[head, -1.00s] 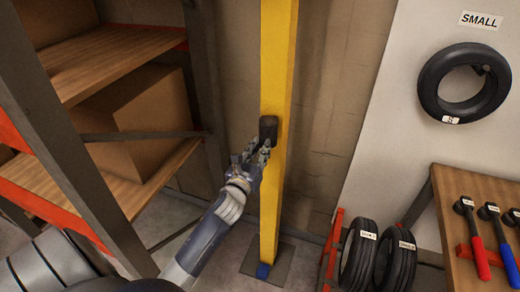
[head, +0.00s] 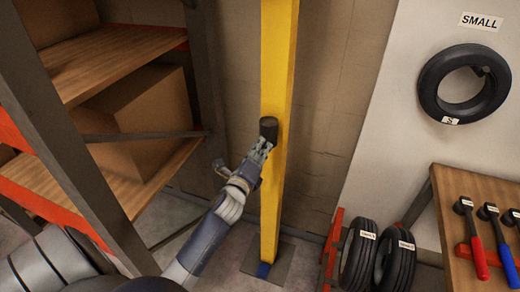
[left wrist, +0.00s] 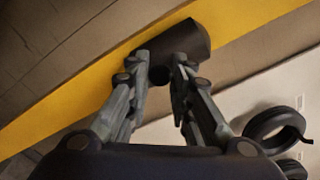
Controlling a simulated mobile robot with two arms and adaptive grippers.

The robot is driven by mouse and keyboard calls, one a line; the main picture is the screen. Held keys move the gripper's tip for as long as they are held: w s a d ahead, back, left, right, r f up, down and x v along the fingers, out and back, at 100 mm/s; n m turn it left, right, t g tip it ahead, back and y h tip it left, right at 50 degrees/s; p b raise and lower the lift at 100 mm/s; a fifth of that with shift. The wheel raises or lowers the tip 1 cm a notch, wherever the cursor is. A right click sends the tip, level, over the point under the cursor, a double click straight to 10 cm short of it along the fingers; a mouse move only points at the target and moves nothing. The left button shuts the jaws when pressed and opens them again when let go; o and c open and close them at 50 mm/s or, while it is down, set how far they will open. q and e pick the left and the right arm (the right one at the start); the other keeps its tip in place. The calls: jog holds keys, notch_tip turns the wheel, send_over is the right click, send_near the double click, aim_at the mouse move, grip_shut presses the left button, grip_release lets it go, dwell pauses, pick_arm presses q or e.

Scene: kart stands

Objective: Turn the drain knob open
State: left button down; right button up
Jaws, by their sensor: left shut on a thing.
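A dark, roughly cylindrical knob (head: 268,128) sticks out from the front of a yellow upright post (head: 274,60). In the left wrist view the knob (left wrist: 182,42) shows dark against the yellow post (left wrist: 65,98), between and just beyond my fingertips. My left gripper (head: 261,150) is at the lower side of the knob, with its two fingers closed on it. In the left wrist view my left gripper (left wrist: 160,68) has a finger on either side of the knob's near end. The exact contact is partly hidden by the fingers. My right gripper is not in view.
A shelf rack (head: 150,185) with a cardboard box (head: 140,130) stands close on the left. Tires (head: 358,255) stand on a red rack at lower right. A wooden table (head: 485,195) with hammers is at right. A tire (head: 464,83) hangs on the wall panel.

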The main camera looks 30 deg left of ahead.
pick_arm(q)
jog(key=n+p, duration=0.1)
jog(key=n, duration=0.7)
jog(key=n+p, duration=0.1)
jog(key=n, duration=0.7)
jog(key=n+p, duration=0.2)
jog(key=n, duration=0.6)
jog(key=shift+d+f+n, duration=0.1)
jog(key=shift+f+n, duration=0.2)
jog(key=shift+n, duration=0.1)
jog(key=c, duration=1.4)
grip_release()
jog(key=shift+c, duration=0.2)
